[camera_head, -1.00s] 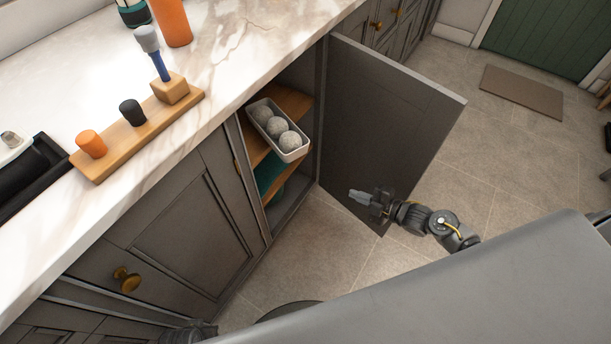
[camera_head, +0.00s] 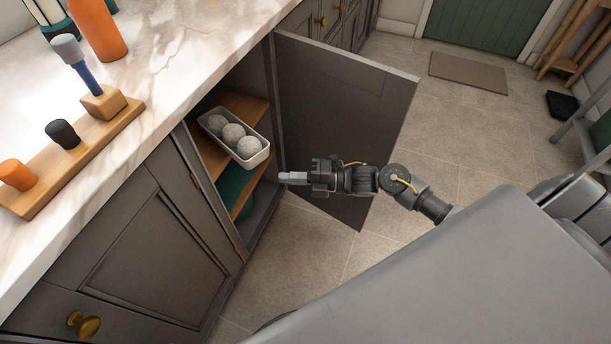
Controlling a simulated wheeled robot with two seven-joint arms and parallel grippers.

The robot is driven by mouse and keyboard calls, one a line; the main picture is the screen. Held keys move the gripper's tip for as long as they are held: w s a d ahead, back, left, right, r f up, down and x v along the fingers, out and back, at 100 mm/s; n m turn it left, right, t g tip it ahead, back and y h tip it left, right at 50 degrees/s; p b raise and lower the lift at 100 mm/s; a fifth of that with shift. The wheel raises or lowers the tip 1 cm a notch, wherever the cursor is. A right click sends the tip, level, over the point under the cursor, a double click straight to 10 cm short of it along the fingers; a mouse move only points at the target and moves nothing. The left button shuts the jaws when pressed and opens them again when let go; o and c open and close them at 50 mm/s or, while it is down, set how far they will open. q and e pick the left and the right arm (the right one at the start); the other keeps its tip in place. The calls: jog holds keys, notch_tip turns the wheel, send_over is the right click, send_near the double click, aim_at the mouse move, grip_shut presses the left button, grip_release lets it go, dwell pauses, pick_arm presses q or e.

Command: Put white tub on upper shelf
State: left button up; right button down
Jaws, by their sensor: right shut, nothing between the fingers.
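The white tub (camera_head: 252,161) is a long, open tray-like box holding three grey balls (camera_head: 233,134). It sits on the upper shelf (camera_head: 245,107) inside the open cupboard, its near end sticking out toward the front. My right gripper (camera_head: 284,177) is shut and empty. Its fingertips point left, just right of and below the tub's near end, apart from it as far as I can tell. My left gripper is not in view.
The open cupboard door (camera_head: 340,110) stands behind my right arm. A teal item (camera_head: 236,188) lies on the lower level. The marble counter (camera_head: 165,60) holds a wooden peg board (camera_head: 75,155) and an orange cylinder (camera_head: 97,30).

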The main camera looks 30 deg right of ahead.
aim_at(254, 167)
jog(key=w+a, duration=0.1)
jog(key=w, duration=0.1)
jog(key=w+a, duration=0.2)
jog(key=shift+w+a, duration=0.3)
jog(key=shift+w, duration=0.5)
